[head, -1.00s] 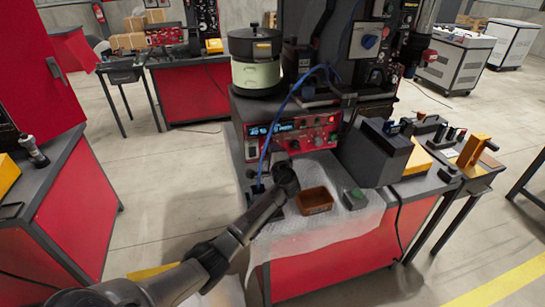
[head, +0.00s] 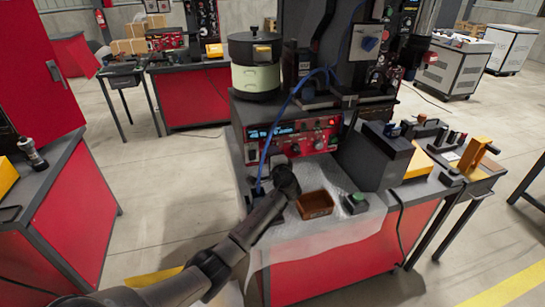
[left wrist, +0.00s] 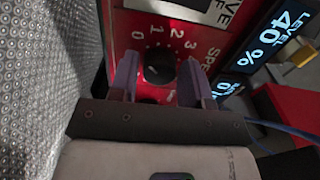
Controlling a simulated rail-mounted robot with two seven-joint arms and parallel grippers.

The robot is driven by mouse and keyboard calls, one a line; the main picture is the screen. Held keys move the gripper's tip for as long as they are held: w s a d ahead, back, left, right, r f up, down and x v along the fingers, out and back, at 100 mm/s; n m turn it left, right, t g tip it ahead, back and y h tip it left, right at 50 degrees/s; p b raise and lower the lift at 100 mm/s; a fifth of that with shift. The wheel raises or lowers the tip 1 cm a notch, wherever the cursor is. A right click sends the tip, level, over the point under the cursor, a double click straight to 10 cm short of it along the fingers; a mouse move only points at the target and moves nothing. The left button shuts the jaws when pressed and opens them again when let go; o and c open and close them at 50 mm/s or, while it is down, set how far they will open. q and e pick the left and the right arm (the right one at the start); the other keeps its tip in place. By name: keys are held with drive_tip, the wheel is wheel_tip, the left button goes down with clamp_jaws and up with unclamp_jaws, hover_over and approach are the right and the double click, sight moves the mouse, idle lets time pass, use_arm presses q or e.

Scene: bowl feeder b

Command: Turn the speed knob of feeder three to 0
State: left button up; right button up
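The speed knob (left wrist: 159,67) is a round black knob on a red panel (left wrist: 225,22) in the left wrist view. White numbers from 0 to 3 and part of the word SPEED show around it; the lower part of the scale is hidden. I cannot read the knob's pointer clearly. My left gripper (left wrist: 160,78) is open, with one finger on each side of the knob and a small gap visible at each side. In the head view, my left gripper (head: 286,182) is in front of the red control panel (head: 300,140), and the knob is hidden. My right gripper is not in view.
A display (left wrist: 275,40) beside the knob reads LEVEL 40 %.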

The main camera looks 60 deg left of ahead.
use_arm(q)
drive_tip(key=shift+o, duration=1.3)
drive_tip(key=p+v, duration=0.2)
drive_tip(key=v, duration=1.1)
drive_tip(key=shift+d, duration=0.4)
